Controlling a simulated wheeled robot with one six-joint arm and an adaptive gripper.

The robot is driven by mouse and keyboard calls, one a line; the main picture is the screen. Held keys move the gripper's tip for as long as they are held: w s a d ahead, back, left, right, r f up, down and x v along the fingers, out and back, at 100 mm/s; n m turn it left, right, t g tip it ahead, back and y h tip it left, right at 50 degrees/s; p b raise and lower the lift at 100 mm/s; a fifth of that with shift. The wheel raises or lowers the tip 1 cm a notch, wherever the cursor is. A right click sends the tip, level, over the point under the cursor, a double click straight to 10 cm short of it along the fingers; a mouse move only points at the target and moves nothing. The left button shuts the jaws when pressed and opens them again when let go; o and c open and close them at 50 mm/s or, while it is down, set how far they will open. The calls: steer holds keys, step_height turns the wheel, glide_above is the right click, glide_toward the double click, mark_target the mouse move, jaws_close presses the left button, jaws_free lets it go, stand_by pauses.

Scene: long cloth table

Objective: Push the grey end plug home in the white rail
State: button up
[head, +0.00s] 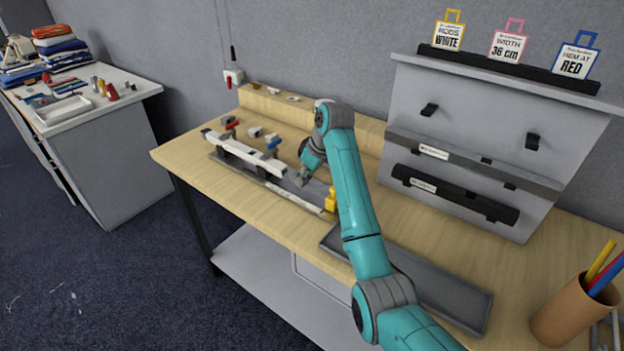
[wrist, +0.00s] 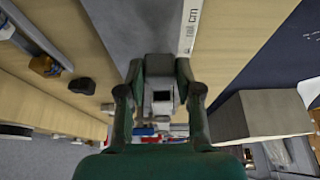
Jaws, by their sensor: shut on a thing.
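The white rail (head: 240,152) lies along a grey fixture on the wooden table, left of my arm in the head view. My gripper (head: 303,180) is low over the fixture, near the right end of the rail. In the wrist view my gripper (wrist: 160,75) is shut on a small grey block, which I take to be the grey end plug (wrist: 158,64). A pale square piece with a dark opening (wrist: 162,96) shows just below it between the fingers. The head view hides the plug behind the gripper, and I cannot tell whether it touches the rail.
A white printed strip (head: 295,201) runs along the front of the fixture; it shows in the wrist view (wrist: 190,28). A yellow piece (head: 330,200) stands close to my arm. Small parts lie behind the rail.

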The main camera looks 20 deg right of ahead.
steer(key=shift+w+a, duration=0.5)
steer(key=shift+w, duration=0.2)
steer(key=shift+w+a, duration=0.55)
steer(key=shift+w, duration=0.2)
steer(key=shift+w+a, duration=0.55)
steer(key=shift+w, duration=0.2)
stand_by(1.4)
steer(key=o, duration=1)
steer(key=v, duration=1.2)
steer(key=shift+w, duration=0.1)
